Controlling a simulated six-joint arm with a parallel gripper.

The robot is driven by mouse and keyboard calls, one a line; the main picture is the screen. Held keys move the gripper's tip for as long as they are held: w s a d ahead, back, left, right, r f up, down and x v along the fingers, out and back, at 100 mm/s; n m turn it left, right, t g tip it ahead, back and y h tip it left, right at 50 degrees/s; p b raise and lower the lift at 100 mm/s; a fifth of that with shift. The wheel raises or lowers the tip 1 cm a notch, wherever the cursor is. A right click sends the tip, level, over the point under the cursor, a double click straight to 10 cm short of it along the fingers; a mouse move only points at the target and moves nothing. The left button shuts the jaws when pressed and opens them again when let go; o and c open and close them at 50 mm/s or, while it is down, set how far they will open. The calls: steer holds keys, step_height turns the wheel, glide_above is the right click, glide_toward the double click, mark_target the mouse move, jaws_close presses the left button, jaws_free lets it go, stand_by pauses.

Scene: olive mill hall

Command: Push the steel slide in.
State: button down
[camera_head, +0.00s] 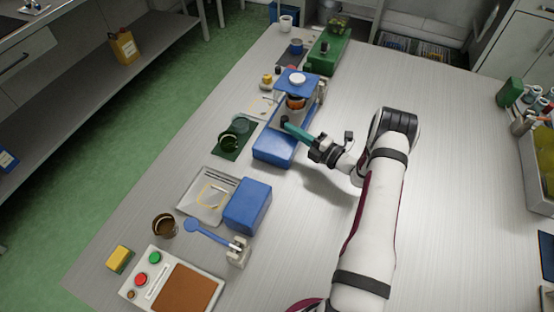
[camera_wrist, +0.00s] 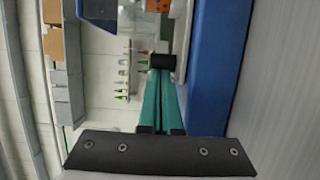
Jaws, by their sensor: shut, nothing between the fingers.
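A blue machine (camera_head: 277,150) with a blue top plate stands past the middle of the table; an orange and black part (camera_head: 295,101) sits inside it. A black knob (camera_head: 285,120) shows at its front, and in the wrist view the knob (camera_wrist: 162,61) is right at my fingertips. The steel slide itself is hard to make out; only grey metal shows behind the knob. My gripper (camera_head: 291,128) has teal fingers, shut and empty, pointing at the knob; the fingers also show in the wrist view (camera_wrist: 161,80). They touch or nearly touch it; I cannot tell which.
A green dish on a dark green mat (camera_head: 225,147) lies left of the machine. Nearer are a steel tray (camera_head: 196,206), a blue block (camera_head: 247,207), a brown cup (camera_head: 164,225) and a button box (camera_head: 133,292). A green box (camera_head: 325,57) stands behind. The table's right side is largely clear.

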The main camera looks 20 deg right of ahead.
mark_target(295, 148)
steer(key=shift+r, duration=0.1)
steer(key=s, duration=0.2)
steer(key=s+a, duration=0.1)
steer(key=s, duration=0.1)
steer(key=shift+a, duration=0.1)
steer(key=v, duration=1)
